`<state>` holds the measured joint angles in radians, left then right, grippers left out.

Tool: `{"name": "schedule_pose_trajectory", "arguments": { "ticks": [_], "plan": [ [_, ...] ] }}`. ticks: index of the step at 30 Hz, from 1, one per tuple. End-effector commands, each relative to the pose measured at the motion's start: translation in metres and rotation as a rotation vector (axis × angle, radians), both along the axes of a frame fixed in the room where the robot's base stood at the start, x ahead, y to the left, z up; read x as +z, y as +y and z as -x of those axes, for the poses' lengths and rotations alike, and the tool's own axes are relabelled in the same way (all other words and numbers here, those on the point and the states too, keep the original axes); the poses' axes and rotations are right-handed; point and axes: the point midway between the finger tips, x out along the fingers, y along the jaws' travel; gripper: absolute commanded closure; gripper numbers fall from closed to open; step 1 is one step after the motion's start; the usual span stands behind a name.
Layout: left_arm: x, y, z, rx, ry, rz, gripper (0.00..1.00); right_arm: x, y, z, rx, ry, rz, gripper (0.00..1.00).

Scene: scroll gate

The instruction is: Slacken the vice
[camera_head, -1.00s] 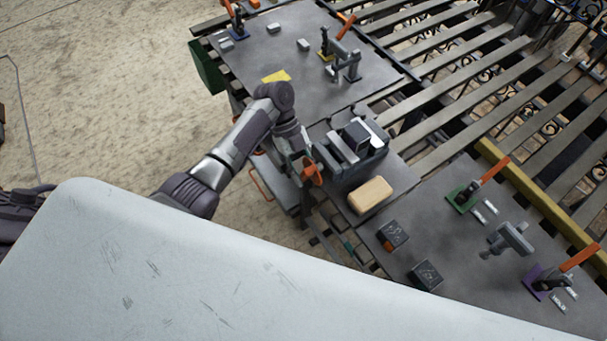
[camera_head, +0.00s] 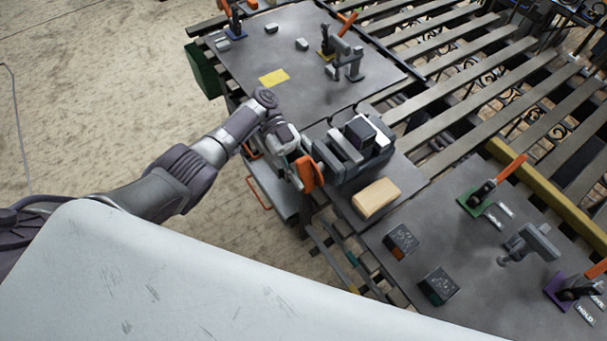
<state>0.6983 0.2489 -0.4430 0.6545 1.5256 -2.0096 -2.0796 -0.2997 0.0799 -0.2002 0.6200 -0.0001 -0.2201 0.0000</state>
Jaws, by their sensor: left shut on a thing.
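The grey vice (camera_head: 352,152) stands on the middle bench section. A dark block (camera_head: 360,131) sits between its light jaws. An orange handle (camera_head: 309,174) is at the vice's near left end. My left gripper (camera_head: 300,172) is at this handle and shut on it; the fingertips are partly hidden by the handle and my wrist. My right gripper is not in view.
A tan block (camera_head: 376,198) lies in front of the vice. Two dark cubes (camera_head: 401,240) (camera_head: 438,286) and several toggle clamps with orange levers are on the right bench. A yellow patch (camera_head: 274,77) marks the back table (camera_head: 300,100). A green bin (camera_head: 203,70) hangs at its left.

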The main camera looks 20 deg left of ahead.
Motion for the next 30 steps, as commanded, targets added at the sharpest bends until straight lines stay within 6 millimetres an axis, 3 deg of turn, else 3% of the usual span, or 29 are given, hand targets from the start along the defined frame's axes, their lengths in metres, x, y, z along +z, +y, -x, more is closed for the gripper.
{"name": "schedule_pose_trajectory", "arguments": {
  "ticks": [13, 14, 15, 25, 30],
  "plan": [
    [-0.002, -0.003, 0.001, -0.002, 0.006, 0.007, 1.00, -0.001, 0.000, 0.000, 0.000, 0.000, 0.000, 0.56],
    [-0.002, -0.003, 0.001, -0.001, 0.006, 0.007, 0.60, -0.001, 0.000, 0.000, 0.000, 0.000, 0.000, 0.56],
    [-0.002, -0.003, 0.001, -0.001, 0.005, 0.007, 0.54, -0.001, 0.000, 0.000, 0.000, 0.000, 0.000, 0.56],
    [0.001, -0.001, 0.000, -0.001, 0.003, 0.007, 0.54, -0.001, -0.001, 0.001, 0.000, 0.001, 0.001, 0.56],
    [0.014, -0.001, -0.001, 0.000, 0.000, 0.006, 0.54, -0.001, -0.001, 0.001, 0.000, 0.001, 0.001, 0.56]
  ]
}}
